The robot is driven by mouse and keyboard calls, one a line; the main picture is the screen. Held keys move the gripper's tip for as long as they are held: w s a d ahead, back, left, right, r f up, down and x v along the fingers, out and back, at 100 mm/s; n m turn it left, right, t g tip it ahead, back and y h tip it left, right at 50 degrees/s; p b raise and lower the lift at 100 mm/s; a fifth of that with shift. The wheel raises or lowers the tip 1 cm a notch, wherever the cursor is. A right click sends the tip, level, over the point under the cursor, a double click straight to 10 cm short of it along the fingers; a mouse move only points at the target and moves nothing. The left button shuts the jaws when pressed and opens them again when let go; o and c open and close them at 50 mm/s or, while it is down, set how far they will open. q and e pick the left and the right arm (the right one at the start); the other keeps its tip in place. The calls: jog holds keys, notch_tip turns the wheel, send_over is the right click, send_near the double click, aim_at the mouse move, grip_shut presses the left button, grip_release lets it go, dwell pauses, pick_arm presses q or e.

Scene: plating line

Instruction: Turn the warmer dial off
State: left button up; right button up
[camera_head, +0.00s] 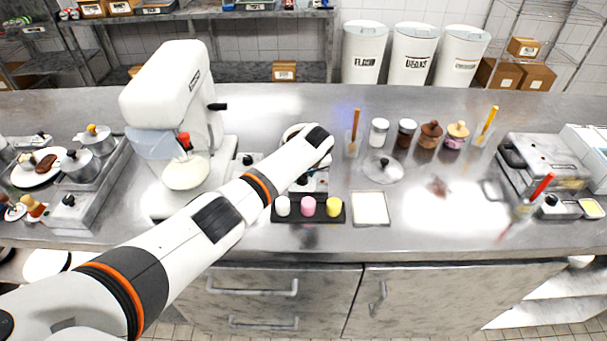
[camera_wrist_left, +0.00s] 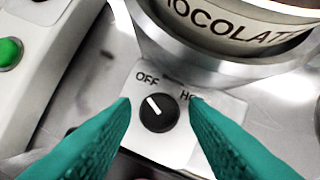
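The warmer dial (camera_wrist_left: 159,114) is a round black knob on a light plate (camera_wrist_left: 219,110) in the left wrist view. Its white pointer line points up and left, toward the OFF label (camera_wrist_left: 147,78). The HOT label (camera_wrist_left: 188,96) to the right is partly covered by a finger. My left gripper (camera_wrist_left: 160,106) is open, with one teal finger on each side of the dial. I see small gaps and no clear contact. A pot labelled CHOCOLATE (camera_wrist_left: 240,18) stands just behind the dial. In the head view my left arm hides much of the warmer. My right gripper is not in view.
A white stand mixer (camera_head: 172,100) stands left of my arm. A black tray (camera_head: 308,219) with three coloured pieces and a white square (camera_head: 370,208) lie in front. Jars and a glass lid (camera_head: 382,169) stand right. A green button (camera_wrist_left: 9,52) sits left of the dial.

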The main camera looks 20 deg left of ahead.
pick_arm(q)
jog(key=shift+o, duration=0.4)
jog(key=shift+s+r, duration=0.1)
jog(key=shift+r, duration=0.1)
jog(key=b+v, duration=0.2)
jog(key=v, duration=0.9)
jog(key=shift+r, duration=0.3)
jog(key=shift+d, duration=0.15)
